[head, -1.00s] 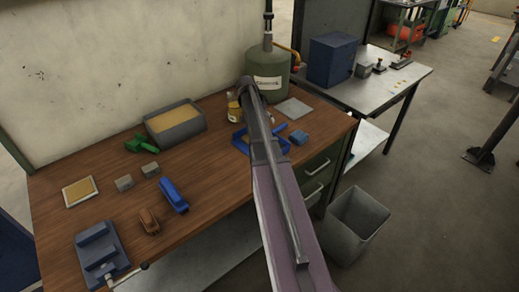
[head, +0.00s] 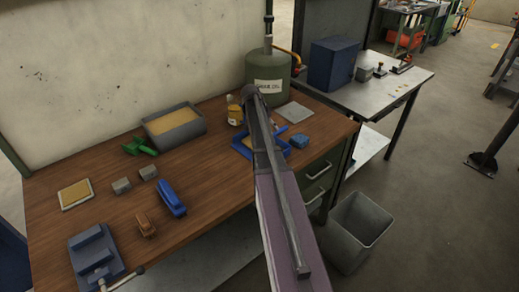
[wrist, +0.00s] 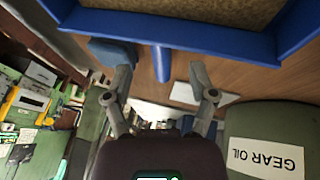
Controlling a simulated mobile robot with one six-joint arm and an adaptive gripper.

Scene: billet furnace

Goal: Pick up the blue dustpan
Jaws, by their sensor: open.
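The blue dustpan (head: 238,148) lies on the wooden workbench, partly hidden behind my arm in the head view. In the wrist view its blue pan rim (wrist: 190,32) runs across the top with brown material inside, and its handle (wrist: 162,64) points down the picture. My gripper (wrist: 161,76) is open and empty, with one finger on each side of the handle's line in that view. I cannot tell how far the fingers are from the handle. My arm hides the gripper in the head view.
A blue stapler-like item (head: 171,198) and grey tray (head: 174,127) are left.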

